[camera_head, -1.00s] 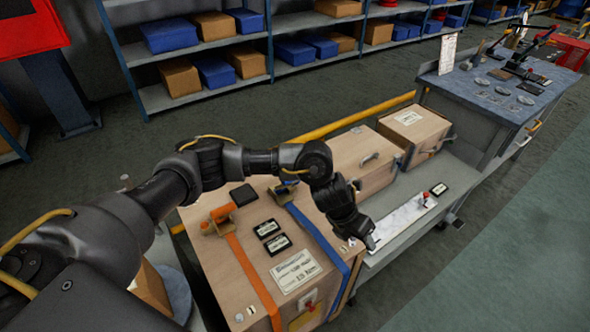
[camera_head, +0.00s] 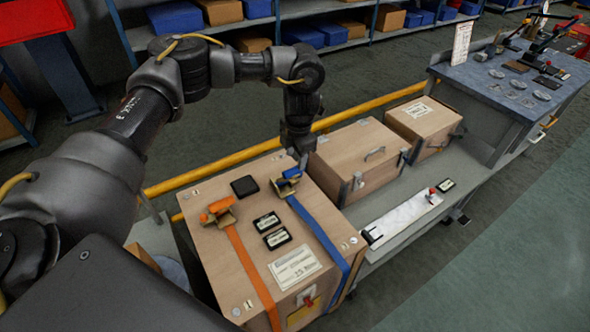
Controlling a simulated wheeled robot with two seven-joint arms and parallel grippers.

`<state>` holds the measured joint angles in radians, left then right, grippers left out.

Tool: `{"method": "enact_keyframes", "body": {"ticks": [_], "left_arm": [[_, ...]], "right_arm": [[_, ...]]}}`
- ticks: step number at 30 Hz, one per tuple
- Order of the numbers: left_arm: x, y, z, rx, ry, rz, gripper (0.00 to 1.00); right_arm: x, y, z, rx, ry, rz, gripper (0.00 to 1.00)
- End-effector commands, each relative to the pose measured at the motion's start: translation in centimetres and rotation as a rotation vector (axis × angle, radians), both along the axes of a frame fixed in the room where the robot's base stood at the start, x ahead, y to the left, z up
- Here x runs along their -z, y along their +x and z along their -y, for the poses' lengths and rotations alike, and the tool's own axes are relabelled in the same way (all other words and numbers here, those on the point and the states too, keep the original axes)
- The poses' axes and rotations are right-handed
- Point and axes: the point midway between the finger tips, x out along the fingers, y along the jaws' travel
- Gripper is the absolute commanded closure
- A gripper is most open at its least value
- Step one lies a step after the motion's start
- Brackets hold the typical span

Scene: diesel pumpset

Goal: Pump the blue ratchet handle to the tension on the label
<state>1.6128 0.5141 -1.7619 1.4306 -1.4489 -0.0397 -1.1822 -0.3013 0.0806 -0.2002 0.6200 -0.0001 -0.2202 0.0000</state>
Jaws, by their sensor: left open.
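The blue ratchet (camera_head: 287,182) sits on top of the near wooden crate (camera_head: 205,265), at the upper end of a blue strap (camera_head: 320,234). My left gripper (camera_head: 301,160) hangs pointing down just above and right of the blue ratchet handle. Its fingers are open and hold nothing that I can see; whether they touch the handle I cannot tell. An orange ratchet (camera_head: 218,211) sits to the left on an orange strap (camera_head: 252,273). A paper label (camera_head: 295,266) lies on the crate top; its print is too small to read surely. My right gripper is out of view.
Two small black displays (camera_head: 267,222) (camera_head: 277,238) and a black square pad (camera_head: 244,186) lie near the ratchets. Two more wooden crates (camera_head: 345,150) (camera_head: 424,116) stand to the right. A yellow rail (camera_head: 215,162) runs behind the crates.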

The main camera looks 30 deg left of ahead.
Motion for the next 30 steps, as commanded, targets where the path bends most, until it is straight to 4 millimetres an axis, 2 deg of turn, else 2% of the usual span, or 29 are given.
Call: {"method": "enact_keyframes", "body": {"ticks": [6,12,24,30], "left_arm": [[3.9,0.2,-0.3,0.001,0.002,-0.004,0.54],[6.3,0.4,-0.4,0.002,0.002,-0.001,0.54],[7.1,0.5,-0.5,0.003,0.001,0.001,0.54],[7.1,0.5,-0.5,0.003,0.001,0.001,0.8]], "right_arm": [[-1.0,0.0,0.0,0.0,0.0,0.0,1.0],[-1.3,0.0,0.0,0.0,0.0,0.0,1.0],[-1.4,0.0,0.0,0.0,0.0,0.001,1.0],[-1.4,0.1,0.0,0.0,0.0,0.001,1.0]]}}
